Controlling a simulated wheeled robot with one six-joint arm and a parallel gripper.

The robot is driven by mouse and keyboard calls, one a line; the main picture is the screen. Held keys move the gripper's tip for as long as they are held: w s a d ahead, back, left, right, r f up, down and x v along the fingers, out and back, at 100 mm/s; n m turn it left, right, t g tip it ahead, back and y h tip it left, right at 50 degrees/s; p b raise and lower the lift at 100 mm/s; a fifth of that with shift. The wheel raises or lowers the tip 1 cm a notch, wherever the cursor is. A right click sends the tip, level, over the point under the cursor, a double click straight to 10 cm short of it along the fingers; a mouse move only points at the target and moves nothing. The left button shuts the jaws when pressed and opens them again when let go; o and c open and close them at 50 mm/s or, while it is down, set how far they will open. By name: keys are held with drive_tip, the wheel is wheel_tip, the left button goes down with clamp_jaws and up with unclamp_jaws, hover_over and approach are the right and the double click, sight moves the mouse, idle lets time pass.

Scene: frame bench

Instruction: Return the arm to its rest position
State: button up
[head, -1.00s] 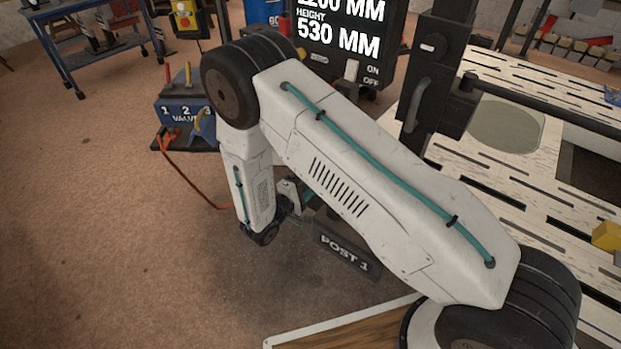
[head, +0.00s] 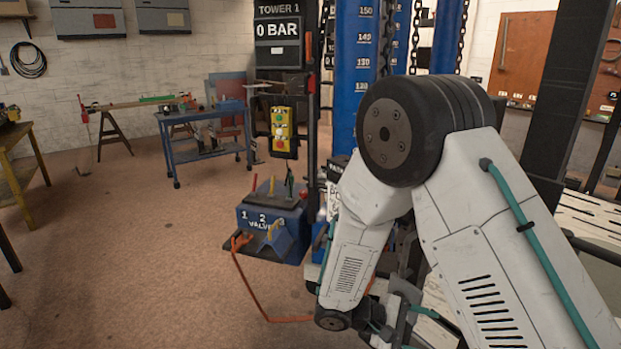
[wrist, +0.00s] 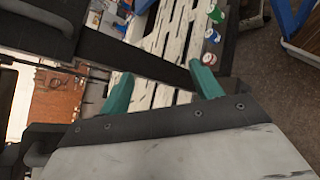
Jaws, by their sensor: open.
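My gripper (wrist: 163,90) shows in the wrist view as two teal fingers set wide apart, with nothing held between them. Behind the gap are a dark bar and pale slatted boards. In the head view my white arm with its black elbow joint fills the right side. Its forearm hangs downward from the elbow, in front of the blue column. The wrist end is at the bottom edge and partly cut off, so the fingers are not clear there.
A blue valve box (head: 270,236) stands left of my forearm, with an orange hose (head: 255,290) on the floor. A blue column (head: 357,70) rises behind my elbow. A blue trolley (head: 205,156) stands farther back. Small cans (wrist: 210,59) sit beyond the fingers. Floor at left is open.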

drive_tip(key=s+d+r+m+t+y, duration=0.1)
drive_tip(key=s+r+m+y, duration=0.3)
drive_tip(key=s+r+y, duration=0.3)
drive_tip(key=s+d+r+m+t+y, duration=0.1)
drive_tip(key=s+r+m+y, duration=0.3)
drive_tip(key=s+r, duration=0.9)
wheel_tip(320, 180, up, 6)
drive_tip(key=t+y, duration=0.1)
drive_tip(key=y, duration=0.2)
drive_tip(key=shift+s+d+f, duration=0.15)
drive_tip(key=shift+s+f, duration=0.1)
drive_tip(key=shift+s, duration=0.05)
